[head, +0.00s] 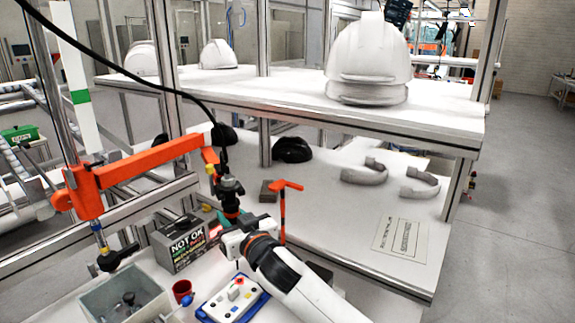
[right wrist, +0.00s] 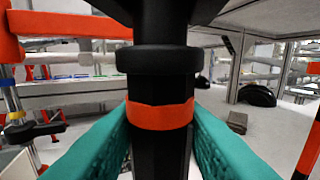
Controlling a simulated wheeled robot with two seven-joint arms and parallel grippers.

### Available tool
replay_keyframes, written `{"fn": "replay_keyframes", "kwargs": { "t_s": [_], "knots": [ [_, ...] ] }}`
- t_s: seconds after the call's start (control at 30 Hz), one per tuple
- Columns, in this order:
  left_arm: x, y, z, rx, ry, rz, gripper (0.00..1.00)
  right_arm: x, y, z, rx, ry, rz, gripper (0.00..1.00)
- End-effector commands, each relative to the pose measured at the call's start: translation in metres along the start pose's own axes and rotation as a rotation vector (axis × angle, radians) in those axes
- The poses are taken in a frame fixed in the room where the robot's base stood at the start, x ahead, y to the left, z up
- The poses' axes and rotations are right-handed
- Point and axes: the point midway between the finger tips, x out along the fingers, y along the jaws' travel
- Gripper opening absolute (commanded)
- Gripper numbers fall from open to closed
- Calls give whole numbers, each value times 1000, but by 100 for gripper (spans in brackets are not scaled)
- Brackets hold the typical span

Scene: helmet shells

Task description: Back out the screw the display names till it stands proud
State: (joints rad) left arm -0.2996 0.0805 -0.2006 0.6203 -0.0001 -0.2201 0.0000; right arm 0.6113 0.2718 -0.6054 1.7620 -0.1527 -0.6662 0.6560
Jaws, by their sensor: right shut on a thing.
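A black hanging screwdriver (head: 230,190) stands upright below the end of an orange jointed arm (head: 150,160). My right gripper (head: 233,220) is shut on it; in the right wrist view its green fingers (right wrist: 160,140) press both sides of the black body (right wrist: 160,85), around an orange band. The tool's tip is hidden. Below is a white plate with a blue edge (head: 232,303) and small coloured parts, too small to tell which are screws. A grey box (head: 180,243) bears the words NOT OK. I can read no screw name. My left gripper is not in view.
A grey bin (head: 88,303) with dark parts and a red cup (head: 181,288) stand at front left. An orange-topped post (head: 284,205) stands right of my gripper. White helmets (head: 368,60) sit on the upper shelf; curved grey pieces (head: 365,173) lie below it.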

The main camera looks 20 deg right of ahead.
Motion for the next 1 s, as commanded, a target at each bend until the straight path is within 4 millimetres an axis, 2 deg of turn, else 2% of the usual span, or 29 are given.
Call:
{"fn": "replay_keyframes", "kwargs": {
  "t_s": [0.1, 0.57, 1.0],
  "knots": [
    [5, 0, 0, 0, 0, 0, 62, 0, 0, -10, 0, 4, -1, 0],
    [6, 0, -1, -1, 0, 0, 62, 0, 0, -11, 0, 4, -1, 0],
    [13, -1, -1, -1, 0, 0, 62, 0, 0, -24, 1, 5, 0, 0]
  ]
}}
